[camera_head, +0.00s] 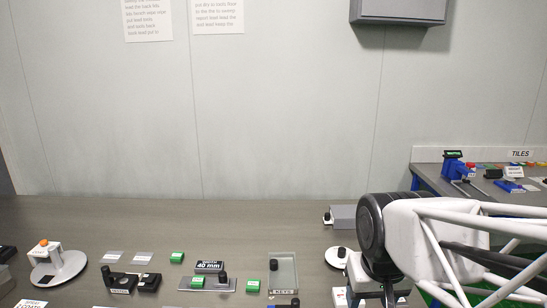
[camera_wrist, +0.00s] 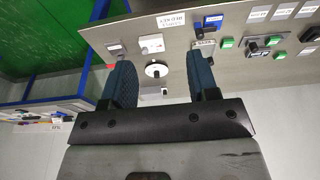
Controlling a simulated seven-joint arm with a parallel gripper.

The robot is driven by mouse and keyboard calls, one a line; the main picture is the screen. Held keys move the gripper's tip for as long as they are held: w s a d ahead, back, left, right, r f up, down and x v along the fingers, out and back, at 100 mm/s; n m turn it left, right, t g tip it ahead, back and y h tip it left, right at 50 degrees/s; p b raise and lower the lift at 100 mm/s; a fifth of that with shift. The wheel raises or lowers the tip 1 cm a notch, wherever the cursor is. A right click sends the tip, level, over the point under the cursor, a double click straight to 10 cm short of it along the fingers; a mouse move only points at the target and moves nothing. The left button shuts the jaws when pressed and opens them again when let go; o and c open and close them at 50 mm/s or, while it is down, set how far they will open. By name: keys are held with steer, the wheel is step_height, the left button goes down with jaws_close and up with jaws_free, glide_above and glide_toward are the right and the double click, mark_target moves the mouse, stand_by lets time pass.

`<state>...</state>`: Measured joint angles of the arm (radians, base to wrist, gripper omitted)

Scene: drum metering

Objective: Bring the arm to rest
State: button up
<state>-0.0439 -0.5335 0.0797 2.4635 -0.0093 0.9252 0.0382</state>
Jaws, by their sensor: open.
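My gripper (camera_wrist: 160,62) is open in the wrist view. Its two dark blue-black finger pads stand apart with nothing between them but a view of the bench beyond. In the head view my white and black arm comes in from the right, over the right part of the grey bench (camera_head: 300,215). The hand there points down at the lower edge, and its fingertips cannot be made out clearly.
Near my arm stand a grey box (camera_head: 343,216) and a white disc with a black knob (camera_head: 337,257). A grey tray (camera_head: 283,272), green blocks (camera_head: 177,257) and a round-based stand (camera_head: 58,265) lie leftward. A side table (camera_head: 430,180) is at right.

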steer(key=s, duration=0.1)
steer(key=s+d, duration=0.1)
steer(key=s, duration=0.3)
steer(key=shift+d+f, duration=0.35)
steer(key=shift+d, duration=0.05)
